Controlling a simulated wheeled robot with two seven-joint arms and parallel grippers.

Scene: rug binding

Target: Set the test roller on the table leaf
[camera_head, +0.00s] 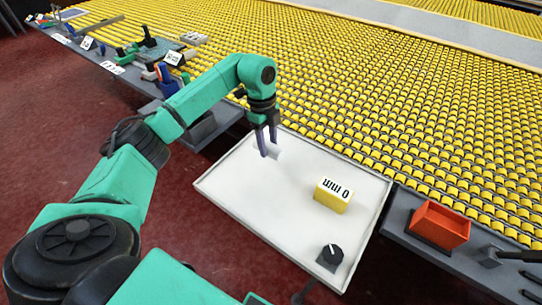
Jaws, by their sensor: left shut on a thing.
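My left gripper (267,146) points down over the far left part of the white table leaf (233,187). It is shut on a small white cylinder, which looks like the test roller (275,153). The fingers hide part of the roller, and its pale colour blends with the leaf. I cannot tell whether the roller touches the leaf or hangs just above it. My right gripper is not in view.
An orange bin (440,226) sits right of the leaf. Yellow rollers (400,110) fill the area behind. The leaf's middle is clear.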

